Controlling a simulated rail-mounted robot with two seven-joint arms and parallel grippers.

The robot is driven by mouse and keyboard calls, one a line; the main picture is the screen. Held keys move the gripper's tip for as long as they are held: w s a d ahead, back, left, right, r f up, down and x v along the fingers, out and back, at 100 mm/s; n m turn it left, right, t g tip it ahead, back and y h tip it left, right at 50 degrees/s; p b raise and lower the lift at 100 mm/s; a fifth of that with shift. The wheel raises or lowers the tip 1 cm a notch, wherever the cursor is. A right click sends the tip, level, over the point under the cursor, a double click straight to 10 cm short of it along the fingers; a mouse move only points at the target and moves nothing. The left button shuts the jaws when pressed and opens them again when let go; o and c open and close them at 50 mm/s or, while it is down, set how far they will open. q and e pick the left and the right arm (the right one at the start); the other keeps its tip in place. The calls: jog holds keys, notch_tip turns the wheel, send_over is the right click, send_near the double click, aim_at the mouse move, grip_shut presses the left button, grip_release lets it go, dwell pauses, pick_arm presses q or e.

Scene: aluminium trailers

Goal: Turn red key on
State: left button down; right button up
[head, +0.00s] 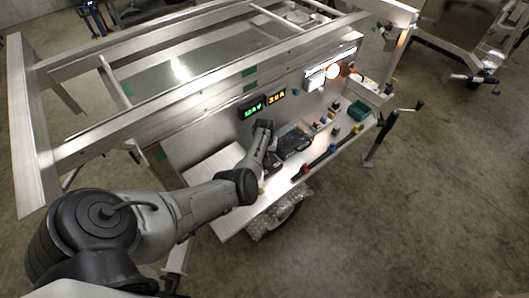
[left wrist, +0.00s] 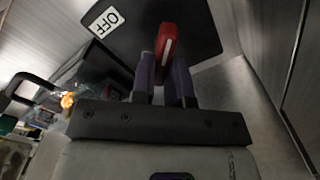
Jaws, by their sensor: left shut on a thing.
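The red key (left wrist: 166,44) shows in the left wrist view as a flat red handle between the two fingers of my left gripper (left wrist: 163,72). The gripper is shut on it. Behind the key is a black plate with a white "OFF" label (left wrist: 107,21) at its upper left. How far the key is turned cannot be told. In the head view my left gripper (head: 272,161) is over the trailer's side shelf, beside a dark device, and the key is hidden there. My right gripper is not in view.
The aluminium trailer (head: 120,127) has a panel with a green display (head: 251,109) and a yellow display (head: 277,97). Small coloured parts and a green bin (head: 358,111) stand along the shelf to the right. The floor at right is mostly clear.

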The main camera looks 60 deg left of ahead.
pick_arm(q)
jog(key=shift+r, duration=0.1)
dwell(0.3)
jog(key=c, duration=1.1)
grip_release()
jog(key=shift+r+p, duration=0.3)
jog(key=shift+r, duration=0.1)
jog(key=shift+r+p, duration=1.85)
jog(key=shift+r, duration=4.6)
